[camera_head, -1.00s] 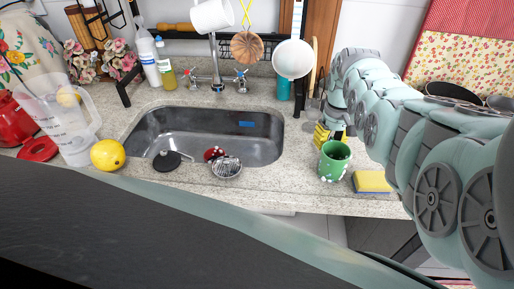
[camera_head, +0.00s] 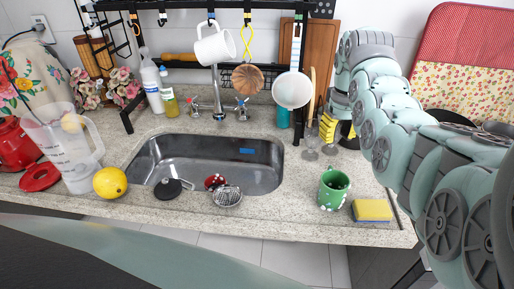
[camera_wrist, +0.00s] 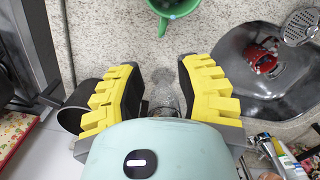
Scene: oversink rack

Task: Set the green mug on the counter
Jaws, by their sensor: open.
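The green mug (camera_head: 334,190) with white spots stands upright on the counter (camera_head: 285,212), right of the sink and beside a yellow sponge. In the wrist view part of the green mug (camera_wrist: 176,6) shows at the top edge, beyond my fingertips. My gripper (camera_wrist: 157,66) is open, with yellow ridged fingers spread apart and nothing held between them. In the head view my gripper (camera_head: 329,128) is behind and above the mug, apart from it, partly hidden by my arm.
A yellow and blue sponge (camera_head: 373,210) lies at the counter's right end. Clear glasses (camera_head: 310,148) stand near my gripper. A white mug (camera_head: 216,45) and a strainer (camera_head: 292,90) hang from the rack above.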

